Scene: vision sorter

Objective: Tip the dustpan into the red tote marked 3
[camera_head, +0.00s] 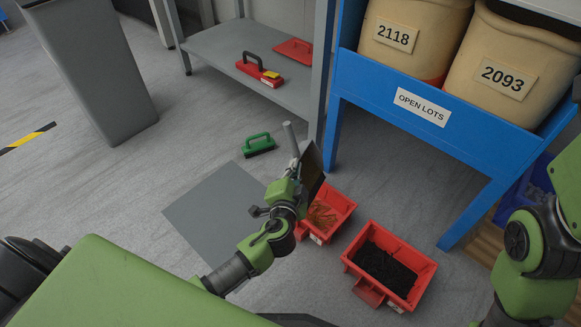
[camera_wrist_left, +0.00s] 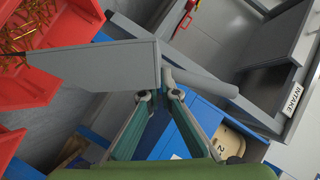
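My left gripper (camera_head: 289,190) is shut on the dustpan's grey handle (camera_head: 290,138). The dustpan's pan (camera_head: 313,170) is steeply tilted above the left red tote, and its dark face shows in the head view. In the left wrist view the pan (camera_wrist_left: 100,72) hides part of the floor, and my left gripper (camera_wrist_left: 160,98) closes around the handle's base. The left red tote (camera_head: 345,217) holds orange-brown curly shavings. The right red tote (camera_head: 415,258) holds black granules. Both have small white labels, but I cannot read a 3. My right gripper is out of view.
A grey mat (camera_head: 205,215) lies left of the totes, with a green brush (camera_head: 258,144) behind it. A blue rack (camera_head: 400,130) with tan bins stands behind right.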

